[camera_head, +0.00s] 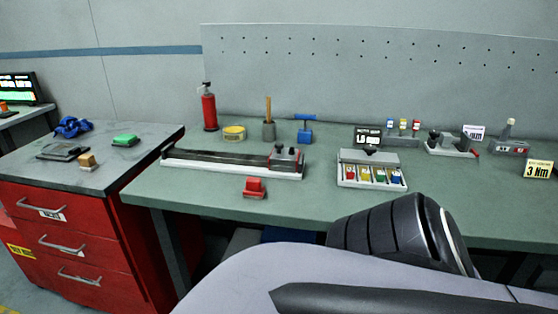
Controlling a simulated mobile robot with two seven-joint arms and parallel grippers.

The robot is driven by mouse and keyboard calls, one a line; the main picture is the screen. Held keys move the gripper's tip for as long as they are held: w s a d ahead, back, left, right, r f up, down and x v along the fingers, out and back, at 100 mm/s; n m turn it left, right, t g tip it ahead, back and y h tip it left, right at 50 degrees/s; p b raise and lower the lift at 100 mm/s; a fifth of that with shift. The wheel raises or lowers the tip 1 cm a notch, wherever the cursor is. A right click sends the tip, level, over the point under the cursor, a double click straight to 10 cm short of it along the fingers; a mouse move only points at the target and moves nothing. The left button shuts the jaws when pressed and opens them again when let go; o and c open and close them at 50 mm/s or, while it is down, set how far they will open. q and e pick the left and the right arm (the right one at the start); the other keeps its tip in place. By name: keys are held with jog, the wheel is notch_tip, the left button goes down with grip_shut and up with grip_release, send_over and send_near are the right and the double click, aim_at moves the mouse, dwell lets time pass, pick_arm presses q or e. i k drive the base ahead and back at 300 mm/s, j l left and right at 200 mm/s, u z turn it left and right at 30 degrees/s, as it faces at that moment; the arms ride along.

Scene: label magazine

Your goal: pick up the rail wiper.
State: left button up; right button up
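A long dark rail on a light base (215,164) lies on the green workbench (180,198), with a grey block (285,157) at its right end. A small red block with a raised grip (254,188) sits in front of the rail, near the bench's front edge. It may be the rail wiper, but I cannot tell for sure. A blue tool with a T-shaped handle (305,130) stands upright behind the rail's right end. Neither of my grippers is in view; a large grey and black part of my own body fills the lower right.
A red extinguisher-like cylinder (209,110), a yellow tin (234,133) and a brush pot (269,130) stand behind the rail. A tray with coloured pieces (371,184) is to the right. A red drawer cabinet (75,240) stands left.

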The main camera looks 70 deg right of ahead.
aim_at(253, 189)
jog(key=z, duration=2.05)
jog(key=i+l+u, duration=0.1)
jog(key=l, duration=0.35)
jog(key=i+l+u, duration=0.15)
jog(key=l, duration=0.35)
